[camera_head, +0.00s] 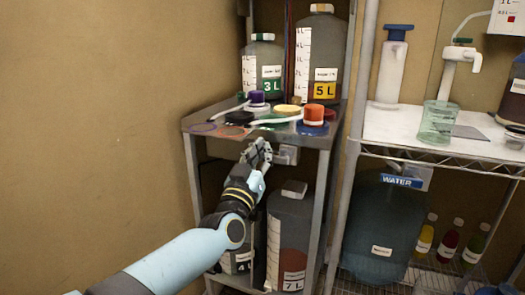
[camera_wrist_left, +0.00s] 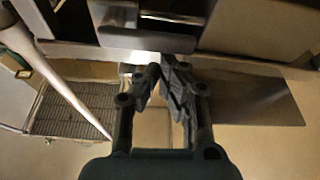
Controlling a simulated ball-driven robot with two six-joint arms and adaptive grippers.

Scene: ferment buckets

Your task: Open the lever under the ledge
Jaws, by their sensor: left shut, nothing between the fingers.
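The ledge (camera_head: 196,128) is the front edge of a grey metal shelf in the head view. A small grey fitting (camera_head: 287,155) sits just under it, probably the lever; its exact shape is too small to tell. My left gripper (camera_head: 260,148) is just left of this fitting, below the ledge, with its fingers pointing up. The fingers look closed together with nothing between them. In the left wrist view the fingertips (camera_wrist_left: 164,70) are close to a grey metal part (camera_wrist_left: 147,36); I cannot tell if they touch. My right gripper is not in view.
Containers marked 3 L (camera_head: 263,66) and 5 L (camera_head: 318,58) stand on the shelf among coloured lids. A shelf post (camera_head: 350,150) rises at right, beside a wire rack with a water container (camera_head: 378,228).

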